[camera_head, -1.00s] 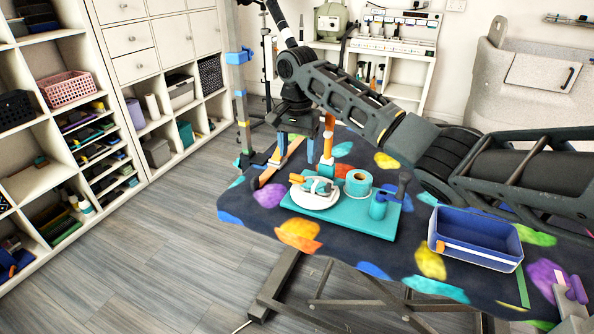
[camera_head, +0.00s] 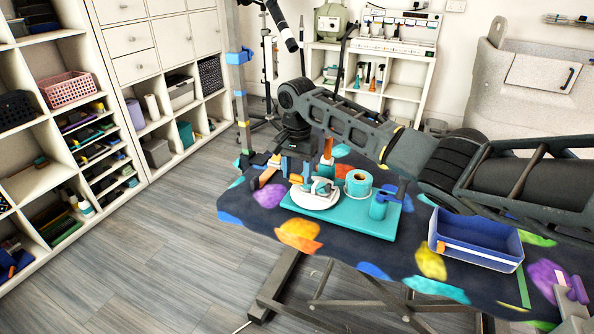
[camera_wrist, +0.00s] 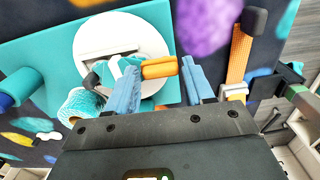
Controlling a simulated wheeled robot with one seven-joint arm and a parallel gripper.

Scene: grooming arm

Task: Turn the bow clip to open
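The bow clip, a teal folded piece (camera_wrist: 125,70) with an orange bar (camera_wrist: 160,67), lies on a round white dish (camera_wrist: 92,40). In the head view the teal part (camera_head: 321,186) and the dish (camera_head: 312,202) sit on a teal tray (camera_head: 355,222). My gripper (camera_wrist: 158,66) is open, its two blue fingers apart. It also shows in the head view (camera_head: 294,166), low at the dish's far left side. In the wrist view the orange bar lies between the fingertips, its right end near the right finger. I cannot tell whether they touch.
A teal tape roll (camera_head: 358,183) and a teal cup (camera_head: 378,207) stand on the tray beside the dish. An orange-banded upright (camera_head: 328,148) rises behind. A blue bin (camera_head: 475,243) stands on the spotted table at right. The table's front left is clear.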

